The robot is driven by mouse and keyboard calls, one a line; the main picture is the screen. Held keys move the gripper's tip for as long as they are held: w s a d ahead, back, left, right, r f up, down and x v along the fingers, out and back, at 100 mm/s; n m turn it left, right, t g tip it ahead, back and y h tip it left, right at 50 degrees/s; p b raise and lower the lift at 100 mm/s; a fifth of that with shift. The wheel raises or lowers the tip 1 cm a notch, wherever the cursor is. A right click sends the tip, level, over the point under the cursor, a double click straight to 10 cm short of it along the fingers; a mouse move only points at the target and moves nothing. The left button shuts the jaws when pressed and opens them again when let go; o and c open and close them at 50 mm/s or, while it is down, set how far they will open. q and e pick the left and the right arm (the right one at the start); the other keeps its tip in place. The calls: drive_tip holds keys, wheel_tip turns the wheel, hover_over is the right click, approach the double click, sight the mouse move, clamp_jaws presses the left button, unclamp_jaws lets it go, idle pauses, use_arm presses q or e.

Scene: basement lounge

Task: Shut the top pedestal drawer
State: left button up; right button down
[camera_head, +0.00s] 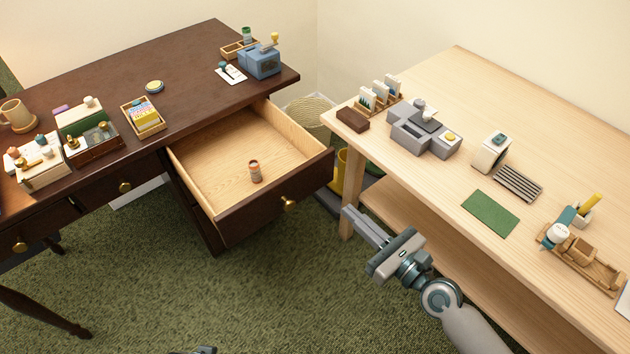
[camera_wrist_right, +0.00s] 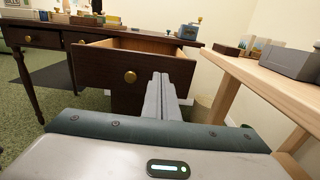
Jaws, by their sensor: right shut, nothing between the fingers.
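The top pedestal drawer (camera_head: 225,195) stands pulled out from the right end of the dark wooden desk (camera_head: 180,60). Its dark front has a round brass knob (camera_head: 289,204), and a small reddish-brown cylinder (camera_head: 255,171) stands inside on the pale wood floor. My right gripper (camera_head: 350,217) is shut and empty, to the right of the drawer front and apart from it in the head view. In the right wrist view the shut fingers (camera_wrist_right: 160,92) point toward the drawer front (camera_wrist_right: 105,68), right of the knob (camera_wrist_right: 130,77). My left gripper is not clearly in view; a small dark part shows at the bottom edge.
A light wood table (camera_head: 440,160) stands right, close to my right arm, holding a grey device (camera_head: 424,130) and a green mat (camera_head: 490,213). A wicker basket (camera_head: 310,115) and a yellow object (camera_head: 341,172) stand between desk and table. Green carpet (camera_head: 190,290) before the drawer is clear.

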drive_tip(key=p, duration=0.1)
approach(305, 171)
drive_tip(key=x, duration=0.5)
drive_tip(key=shift+r, duration=0.1)
use_arm(q)
drive_tip(key=shift+s+x, duration=0.15)
drive_tip(key=shift+x, duration=0.7)
drive_tip(key=shift+s+x, duration=0.1)
drive_tip(key=shift+x, duration=0.75)
use_arm(e)
drive_tip(key=shift+w+a, duration=0.45)
drive_tip(key=shift+w, duration=0.1)
drive_tip(key=shift+w+a, duration=0.1)
drive_tip(key=shift+w, duration=0.05)
